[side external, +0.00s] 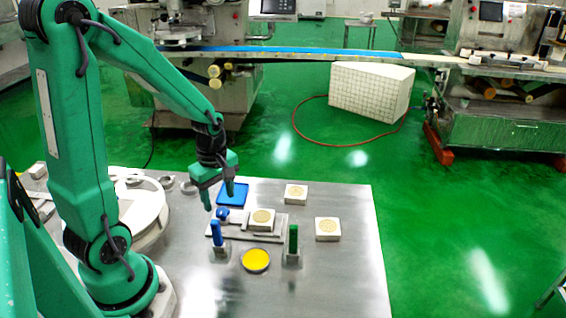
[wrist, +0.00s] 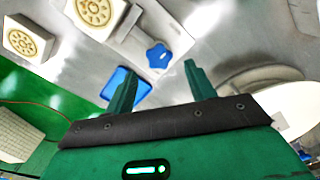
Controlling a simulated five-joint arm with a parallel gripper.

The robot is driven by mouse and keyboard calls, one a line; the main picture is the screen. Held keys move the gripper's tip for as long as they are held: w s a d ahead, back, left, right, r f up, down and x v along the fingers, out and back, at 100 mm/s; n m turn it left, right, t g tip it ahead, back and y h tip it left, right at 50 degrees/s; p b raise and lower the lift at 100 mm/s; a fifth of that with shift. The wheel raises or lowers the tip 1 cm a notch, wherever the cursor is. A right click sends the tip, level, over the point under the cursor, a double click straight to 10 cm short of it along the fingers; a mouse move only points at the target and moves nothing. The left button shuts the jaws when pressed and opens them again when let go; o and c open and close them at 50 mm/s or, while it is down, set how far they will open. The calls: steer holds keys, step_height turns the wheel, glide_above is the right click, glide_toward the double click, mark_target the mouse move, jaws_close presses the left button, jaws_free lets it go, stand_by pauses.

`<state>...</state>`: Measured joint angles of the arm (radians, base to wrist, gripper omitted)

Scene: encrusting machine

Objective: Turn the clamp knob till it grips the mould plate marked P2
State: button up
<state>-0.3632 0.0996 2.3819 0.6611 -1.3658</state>
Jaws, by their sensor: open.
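The blue star-shaped clamp knob (wrist: 159,56) lies just beyond and between my fingertips in the wrist view. In the side view the knob (side external: 222,214) sits at the left end of the grey clamp fixture (side external: 275,237). My gripper (side external: 217,204) is open and empty above the knob, fingers pointing down; it also shows in the wrist view (wrist: 156,70). A pale square mould plate with a round gold pattern (side external: 261,218) sits in the fixture. Two similar plates stand apart, one behind (side external: 296,192) and one at right (side external: 328,228). No P2 mark is legible.
A blue square tray (side external: 240,189) lies behind the knob. A blue post (side external: 216,236) and a green post (side external: 293,242) stand in front of the fixture, with a yellow disc (side external: 256,261) between them.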

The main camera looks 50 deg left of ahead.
mark_target(221, 210)
steer(key=shift+f, duration=1.7)
steer(key=c, duration=1)
